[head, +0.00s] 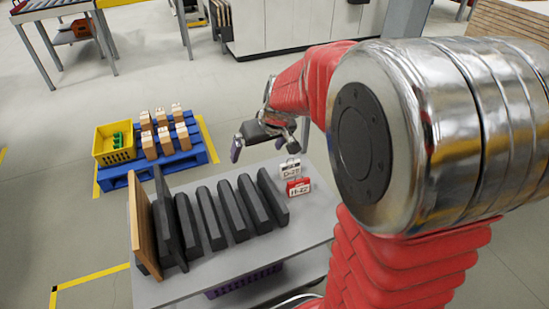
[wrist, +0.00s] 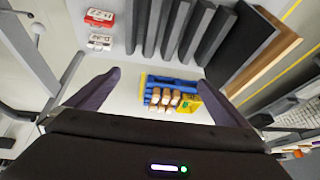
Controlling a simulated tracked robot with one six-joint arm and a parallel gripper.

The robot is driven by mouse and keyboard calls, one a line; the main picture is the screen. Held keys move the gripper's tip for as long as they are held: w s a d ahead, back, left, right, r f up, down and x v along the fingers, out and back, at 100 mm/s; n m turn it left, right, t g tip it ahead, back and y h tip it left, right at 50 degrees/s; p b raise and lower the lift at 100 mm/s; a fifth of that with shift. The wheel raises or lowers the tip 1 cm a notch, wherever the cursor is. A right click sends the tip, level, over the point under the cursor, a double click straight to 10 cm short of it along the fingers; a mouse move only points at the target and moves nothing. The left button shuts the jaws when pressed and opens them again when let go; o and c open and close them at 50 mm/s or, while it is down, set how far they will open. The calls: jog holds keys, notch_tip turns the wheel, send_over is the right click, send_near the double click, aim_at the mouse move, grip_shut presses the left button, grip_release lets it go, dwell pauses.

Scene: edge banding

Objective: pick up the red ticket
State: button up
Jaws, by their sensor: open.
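The red ticket (head: 298,187) with a white label lies on the grey table near its right end, and a white ticket (head: 290,169) lies just behind it. In the wrist view the red ticket (wrist: 99,18) is at the top left, with the white ticket (wrist: 99,42) just below it in the picture. My gripper (head: 269,143) is above the table's far edge, behind and to the left of the tickets. Its two purple fingers are spread apart, with nothing between them (wrist: 160,95). It is apart from both tickets.
Several dark panels (head: 228,210) stand in a row left of the tickets, with a wooden board (head: 146,235) at the left end. Beyond the table, a blue pallet (head: 180,160) holds several boxes and a yellow crate (head: 103,148). The tabletop right of the tickets looks clear.

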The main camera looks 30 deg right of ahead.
jog(key=w+d+f, duration=0.5)
jog(key=d+f, duration=0.1)
jog(key=f, duration=0.1)
jog(key=m+g+h, duration=0.1)
jog(key=m, duration=0.1)
send_near(300, 183)
jog(key=x, duration=0.4)
jog(key=shift+a+f, duration=0.25)
jog(key=shift+f, duration=0.2)
jog(key=shift+x, duration=1.1)
jog(key=shift+w, duration=0.1)
jog(key=shift+d+x, duration=0.1)
jog(key=shift+x, duration=1.2)
jog(key=shift+d+x, duration=0.15)
jog(key=shift+x, duration=1.15)
jog(key=shift+w+r, duration=0.1)
jog(key=shift+w, duration=0.05)
